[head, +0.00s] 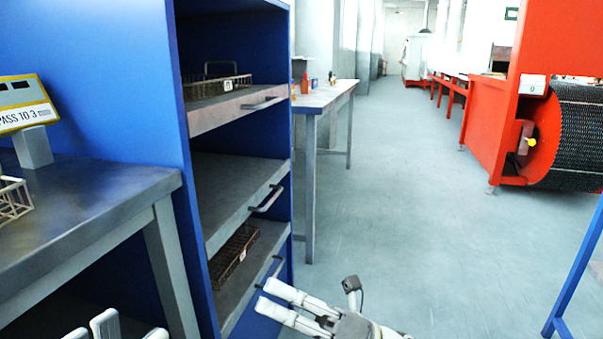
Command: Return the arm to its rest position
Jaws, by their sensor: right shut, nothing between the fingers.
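My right gripper (266,294) is low in the middle of the head view, with its pale fingers pointing left toward the lower part of the blue shelf unit (130,75). It is shut and holds nothing. Pale fingertips of my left gripper (105,324) show at the bottom left edge, in front of the metal bench (95,190). The rest of that gripper is cut off by the frame, so I cannot tell whether it is open or shut.
The shelf unit has pull-out shelves with handles (268,199); a wire basket (234,256) sits on the lowest visible one. A side table (325,95) stands behind. A red machine (487,125) and a blue frame (580,262) are at right. The floor between is clear.

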